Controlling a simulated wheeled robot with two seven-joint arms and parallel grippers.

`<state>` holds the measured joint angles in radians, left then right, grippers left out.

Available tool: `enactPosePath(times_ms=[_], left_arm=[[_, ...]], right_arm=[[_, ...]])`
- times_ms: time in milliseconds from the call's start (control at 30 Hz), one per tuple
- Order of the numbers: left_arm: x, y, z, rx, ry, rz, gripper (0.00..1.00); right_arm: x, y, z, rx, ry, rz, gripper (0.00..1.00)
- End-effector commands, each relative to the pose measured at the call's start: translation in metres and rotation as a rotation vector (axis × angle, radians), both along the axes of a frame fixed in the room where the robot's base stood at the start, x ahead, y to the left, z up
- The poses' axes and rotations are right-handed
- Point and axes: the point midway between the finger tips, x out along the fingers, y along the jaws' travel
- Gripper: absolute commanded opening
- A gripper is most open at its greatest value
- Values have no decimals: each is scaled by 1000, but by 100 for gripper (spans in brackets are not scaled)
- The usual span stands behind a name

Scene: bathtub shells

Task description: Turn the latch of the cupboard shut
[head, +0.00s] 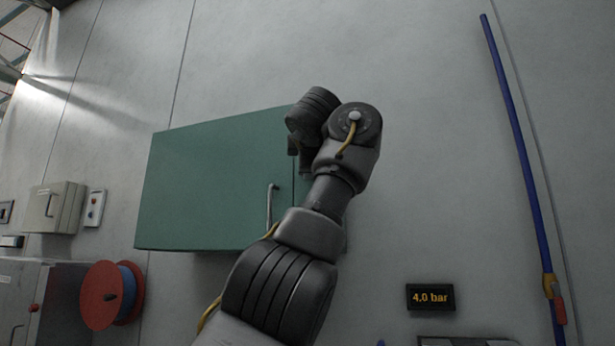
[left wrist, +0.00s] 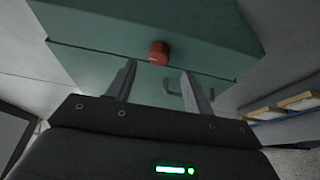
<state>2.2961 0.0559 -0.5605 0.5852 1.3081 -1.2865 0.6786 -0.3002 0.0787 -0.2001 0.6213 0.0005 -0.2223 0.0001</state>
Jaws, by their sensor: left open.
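The green cupboard (head: 205,190) is mounted on the grey wall, with a metal bar handle (head: 270,205) on its front. My left arm crosses in front of its right part, and the left gripper is mostly hidden behind my wrist in the head view. In the left wrist view, a red knob (left wrist: 158,53), apparently the latch, sits on the green cupboard front (left wrist: 95,70) near a seam. My left gripper (left wrist: 159,68) is open and empty, its fingers pointing at the knob. The knob appears between and just beyond the fingertips; contact cannot be told. The right gripper is out of view.
A red and blue reel (head: 103,296), a grey box (head: 52,207) and a small switch panel (head: 95,208) are at the left. A blue pipe (head: 520,150) runs down the right wall. A display (head: 430,297) reads 4.0 bar.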

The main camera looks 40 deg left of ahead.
Motion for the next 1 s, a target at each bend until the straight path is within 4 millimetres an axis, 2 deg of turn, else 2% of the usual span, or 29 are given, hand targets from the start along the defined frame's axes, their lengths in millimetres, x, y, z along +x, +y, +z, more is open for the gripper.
enactPosePath(times_ms=[33,100,300,400,1000], left_arm=[[-8,-8,-4,1,-2,-2,52],[-17,-16,-4,0,-1,-1,52],[-33,-31,-1,-1,-1,-1,52],[-36,-33,0,-1,0,0,52],[-36,-33,0,0,0,0,52]], right_arm=[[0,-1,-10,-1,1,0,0],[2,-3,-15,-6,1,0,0],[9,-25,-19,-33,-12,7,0],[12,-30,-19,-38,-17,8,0],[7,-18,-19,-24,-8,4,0]])
